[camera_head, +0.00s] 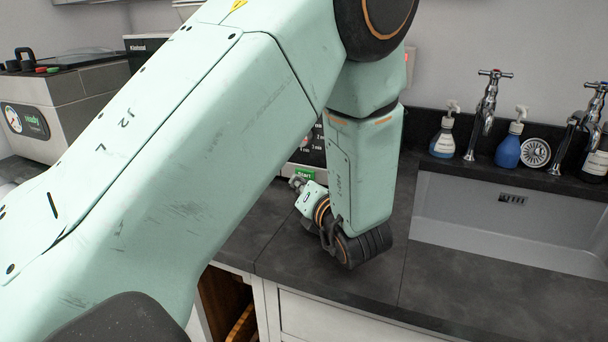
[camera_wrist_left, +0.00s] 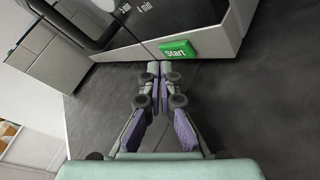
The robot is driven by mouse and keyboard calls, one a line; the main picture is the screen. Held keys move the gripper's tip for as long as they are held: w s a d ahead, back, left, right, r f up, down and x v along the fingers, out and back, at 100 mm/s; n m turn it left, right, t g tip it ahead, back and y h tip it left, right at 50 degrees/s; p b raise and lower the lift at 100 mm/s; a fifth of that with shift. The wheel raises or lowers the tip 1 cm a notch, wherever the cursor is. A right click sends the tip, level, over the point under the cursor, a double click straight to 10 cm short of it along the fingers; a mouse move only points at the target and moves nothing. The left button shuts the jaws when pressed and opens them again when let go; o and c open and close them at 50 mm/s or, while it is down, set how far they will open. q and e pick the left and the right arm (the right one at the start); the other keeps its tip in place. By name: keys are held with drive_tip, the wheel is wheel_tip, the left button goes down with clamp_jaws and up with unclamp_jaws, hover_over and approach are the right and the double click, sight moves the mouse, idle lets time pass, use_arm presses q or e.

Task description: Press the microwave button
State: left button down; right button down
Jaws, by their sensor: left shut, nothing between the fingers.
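The microwave (camera_wrist_left: 225,38) has a light grey body and a dark panel with minute markings. Its green Start button (camera_wrist_left: 178,49) sits low on the front in the left wrist view. In the head view the green button (camera_head: 305,173) shows just above my left gripper (camera_head: 297,183), and my arm hides most of the microwave. In the left wrist view my left gripper (camera_wrist_left: 159,70) is shut and empty. Its fingertips are just below and left of the button; I cannot tell whether they touch the front. My right gripper is not in view.
A dark worktop (camera_head: 300,255) lies under the gripper. A grey sink (camera_head: 500,225) is at the right, with taps (camera_head: 485,115) and soap bottles (camera_head: 509,148) behind it. A grey appliance with a gauge (camera_head: 55,110) stands at the back left.

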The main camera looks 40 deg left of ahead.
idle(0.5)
use_arm(q)
drive_tip(key=shift+w+a+b, duration=0.15)
drive_tip(key=shift+w+b, duration=0.15)
drive_tip(key=shift+w, duration=0.15)
